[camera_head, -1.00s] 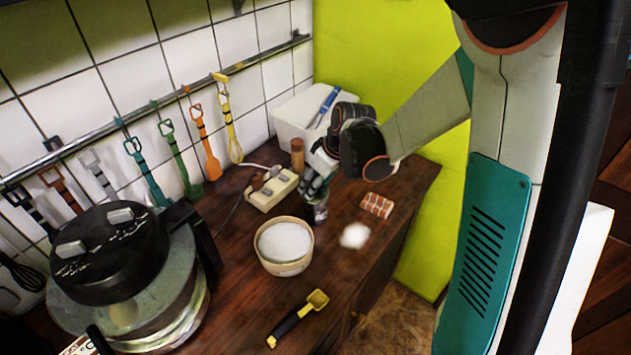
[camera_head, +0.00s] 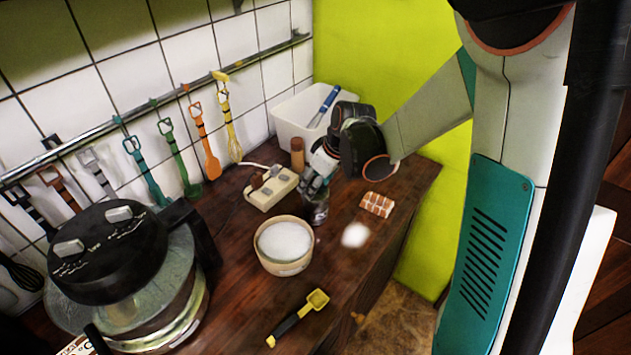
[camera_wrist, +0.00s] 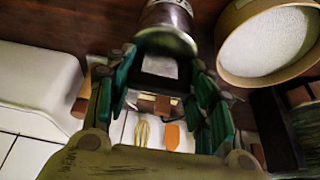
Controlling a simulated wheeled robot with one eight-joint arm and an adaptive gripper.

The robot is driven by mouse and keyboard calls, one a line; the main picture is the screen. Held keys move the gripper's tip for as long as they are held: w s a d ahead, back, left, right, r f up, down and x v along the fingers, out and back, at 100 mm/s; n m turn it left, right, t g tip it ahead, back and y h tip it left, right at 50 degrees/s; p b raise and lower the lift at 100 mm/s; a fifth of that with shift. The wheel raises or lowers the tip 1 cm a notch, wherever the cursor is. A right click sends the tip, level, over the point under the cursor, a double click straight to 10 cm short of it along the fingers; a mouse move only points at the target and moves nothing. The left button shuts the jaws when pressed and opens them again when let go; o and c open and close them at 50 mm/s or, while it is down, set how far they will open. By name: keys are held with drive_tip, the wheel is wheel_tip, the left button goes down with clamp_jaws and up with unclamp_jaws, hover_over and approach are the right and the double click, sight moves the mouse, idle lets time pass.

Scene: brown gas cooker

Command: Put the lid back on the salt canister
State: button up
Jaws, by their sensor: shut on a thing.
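A round, pale wooden canister (camera_head: 284,263) stands uncovered on the counter, full of white grains. It also shows at the upper right of the wrist view (camera_wrist: 232,72). My gripper (camera_head: 317,192) is to its upper right in the head view, pointing down. It is shut on the upper end of a small dark, shiny jar (camera_head: 319,212), which shows between the fingertips in the wrist view (camera_wrist: 168,20). My fingers hide part of the jar, and I cannot tell whether it touches the counter. I cannot make out a separate lid.
A white heap (camera_head: 355,235) and a reddish-brown block (camera_head: 377,204) lie right of the jar. A power strip (camera_head: 270,188), brown bottle (camera_head: 297,153) and white bin (camera_head: 290,125) are behind. A yellow-black scoop (camera_head: 300,317) lies in front. A black-lidded cooker (camera_head: 110,250) stands left.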

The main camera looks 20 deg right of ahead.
idle(0.4)
drive_tip(key=o, duration=1.1)
drive_tip(key=shift+o, duration=0.3)
drive_tip(key=o, duration=0.4)
drive_tip(key=shift+r+p, duration=2.35)
drive_tip(key=shift+r, duration=1.15)
